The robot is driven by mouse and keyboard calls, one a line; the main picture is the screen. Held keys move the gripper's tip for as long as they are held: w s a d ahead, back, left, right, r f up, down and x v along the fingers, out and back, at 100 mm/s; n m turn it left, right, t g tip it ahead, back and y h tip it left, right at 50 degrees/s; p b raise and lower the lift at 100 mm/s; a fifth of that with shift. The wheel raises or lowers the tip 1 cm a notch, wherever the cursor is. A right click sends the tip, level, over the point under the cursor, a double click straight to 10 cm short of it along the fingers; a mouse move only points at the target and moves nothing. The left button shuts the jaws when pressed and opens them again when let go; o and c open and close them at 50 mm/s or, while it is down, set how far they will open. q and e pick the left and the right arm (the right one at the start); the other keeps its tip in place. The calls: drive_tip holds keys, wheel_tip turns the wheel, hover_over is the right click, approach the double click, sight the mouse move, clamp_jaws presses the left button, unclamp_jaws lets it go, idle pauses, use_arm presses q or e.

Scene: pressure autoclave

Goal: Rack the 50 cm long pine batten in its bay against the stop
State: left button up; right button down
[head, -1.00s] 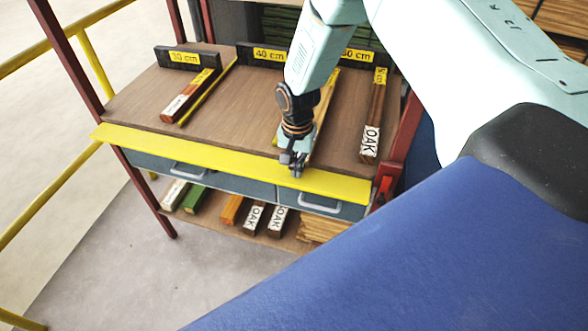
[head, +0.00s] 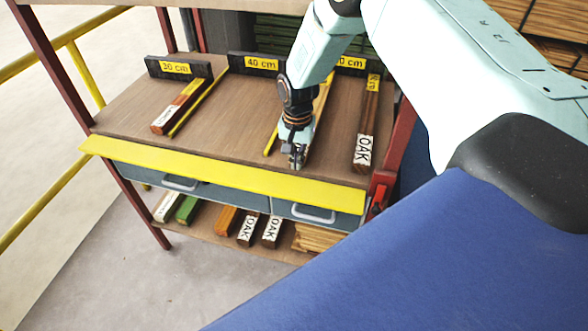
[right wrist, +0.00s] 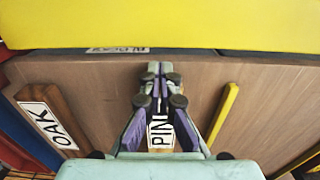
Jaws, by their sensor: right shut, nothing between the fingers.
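The pine batten shows in the right wrist view as a white end label reading "PIN" (right wrist: 159,134), seen between my gripper's finger links. In the head view it lies in the bay in front of the right-hand length sign (head: 352,63), largely hidden behind my wrist. My right gripper (head: 297,159) is shut and empty, low over the front of the shelf at the batten's near end. Its closed fingertips (right wrist: 155,72) also show in the right wrist view. Whether they touch the batten I cannot tell. My left gripper is out of view.
An oak batten (head: 367,122) lies to the right and a yellow divider (head: 270,143) to the left. The 40 cm bay (head: 230,110) looks bare. A dark red batten (head: 178,108) lies in the 30 cm bay. A yellow lip (head: 220,172) runs along the shelf front.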

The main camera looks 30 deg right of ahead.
drive_tip(key=shift+w+d+f, duration=0.3)
drive_tip(key=shift+w+d, duration=0.35)
drive_tip(key=shift+d, duration=0.05)
drive_tip(key=shift+r, duration=0.25)
drive_tip(key=shift+s+a+r, duration=0.15)
drive_tip(key=shift+s+r, duration=0.05)
drive_tip(key=shift+f, duration=0.1)
